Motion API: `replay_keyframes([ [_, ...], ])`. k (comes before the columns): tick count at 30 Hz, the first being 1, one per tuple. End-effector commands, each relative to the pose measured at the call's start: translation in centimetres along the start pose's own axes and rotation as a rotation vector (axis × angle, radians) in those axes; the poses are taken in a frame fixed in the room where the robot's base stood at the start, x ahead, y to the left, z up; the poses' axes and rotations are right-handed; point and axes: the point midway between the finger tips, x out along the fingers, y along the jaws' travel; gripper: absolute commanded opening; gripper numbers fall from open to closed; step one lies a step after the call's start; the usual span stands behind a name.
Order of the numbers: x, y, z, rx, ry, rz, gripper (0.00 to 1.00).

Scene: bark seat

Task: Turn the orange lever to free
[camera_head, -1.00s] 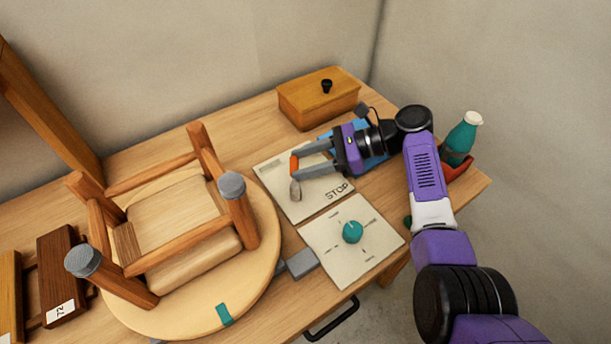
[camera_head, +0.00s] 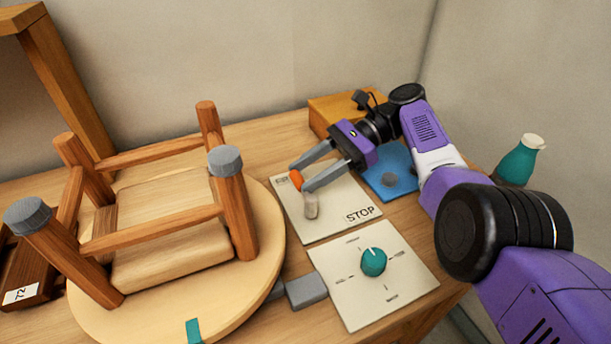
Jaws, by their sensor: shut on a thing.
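The orange lever (camera_head: 296,180) stands on a white panel (camera_head: 345,198) marked STOP, right of the upturned stool. My gripper (camera_head: 299,178) reaches in from the right, with its two grey fingers shut on the lever. Only a small orange part shows between the fingertips. A pale grey, rounded post (camera_head: 311,206) stands just in front of the fingertips; whether it joins the lever is unclear. Small print at the panel's far left corner is too small to read.
An upturned wooden stool (camera_head: 165,225) on a round board fills the left. A panel with a teal knob (camera_head: 373,261) lies in front. A wooden box (camera_head: 345,108), a blue pad (camera_head: 392,180) and a teal bottle (camera_head: 520,160) are behind and right. A grey block (camera_head: 306,290) sits near the front.

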Motion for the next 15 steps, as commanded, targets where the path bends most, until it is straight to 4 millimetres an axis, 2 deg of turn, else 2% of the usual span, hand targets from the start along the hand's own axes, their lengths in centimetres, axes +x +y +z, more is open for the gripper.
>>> replay_keyframes([
  [11, 0.27, 0.23, -0.16, 0.001, 0.0, 0.013, 0.0],
  [12, 0.29, 0.23, -0.16, 0.001, 0.0, 0.013, 0.5],
  [13, 0.29, 0.23, -0.16, 0.001, 0.0, 0.013, 0.55],
  [15, 0.26, 0.2, -0.14, 0.001, 0.0, 0.011, 0.55],
])
